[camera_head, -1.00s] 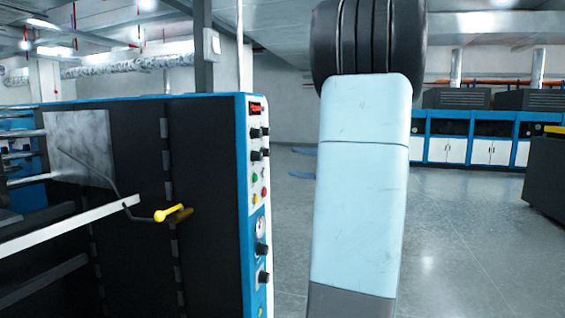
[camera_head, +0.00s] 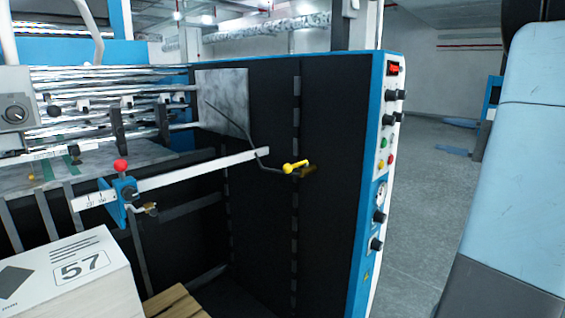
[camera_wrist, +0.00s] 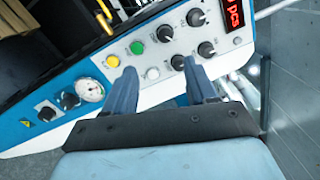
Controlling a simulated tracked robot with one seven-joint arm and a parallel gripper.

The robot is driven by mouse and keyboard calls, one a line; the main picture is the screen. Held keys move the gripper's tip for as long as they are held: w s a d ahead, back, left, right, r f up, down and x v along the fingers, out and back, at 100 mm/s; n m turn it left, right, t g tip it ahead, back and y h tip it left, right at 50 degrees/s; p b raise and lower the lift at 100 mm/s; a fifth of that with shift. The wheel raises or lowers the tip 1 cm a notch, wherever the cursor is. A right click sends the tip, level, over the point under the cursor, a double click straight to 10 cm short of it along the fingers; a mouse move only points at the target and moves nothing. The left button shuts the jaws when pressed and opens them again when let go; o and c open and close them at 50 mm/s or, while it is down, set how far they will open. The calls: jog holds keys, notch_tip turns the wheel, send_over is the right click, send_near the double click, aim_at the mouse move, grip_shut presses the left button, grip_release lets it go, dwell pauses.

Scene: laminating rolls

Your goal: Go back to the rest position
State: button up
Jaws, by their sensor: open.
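My gripper (camera_wrist: 160,88) shows in the wrist view with its two blue-grey fingers apart and nothing between them. Its fingers overlap the machine's control panel (camera_wrist: 150,62) in that view; I cannot tell how far apart they are. The panel has black knobs, green, yellow and white buttons, a gauge (camera_wrist: 89,91) and a red display (camera_wrist: 235,13). In the head view the control panel (camera_head: 384,170) is the narrow right end of the blue and black machine (camera_head: 262,130). The gripper is not in the head view; my light blue arm fills the right edge.
A yellow-handled lever (camera_head: 296,167) sticks out by the machine's dark side. A white box marked 57 (camera_head: 75,270) and a wooden pallet (camera_head: 177,302) are at lower left. A red-knobbed blue clamp (camera_head: 124,188) sits on a white rail. Grey floor (camera_head: 430,200) is clear right of the machine.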

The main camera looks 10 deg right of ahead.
jog(key=s+a+f+n+g, duration=0.1)
jog(key=a+f+g, duration=0.15)
jog(key=a, duration=0.35)
jog(key=s+a+f+n+g+h, duration=0.1)
jog(key=a+n+g, duration=0.15)
jog(key=a, duration=0.35)
jog(key=s+a+f+g, duration=0.1)
jog(key=a+g, duration=0.2)
jog(key=a, duration=0.3)
jog(key=s+a+f+n+h, duration=0.6)
jog(key=s+a+n+h, duration=0.3)
jog(key=s+h, duration=0.2)
jog(key=shift+s+f, duration=0.15)
jog(key=shift+s, duration=0.5)
jog(key=shift+d+n, duration=0.1)
jog(key=shift+n, duration=0.15)
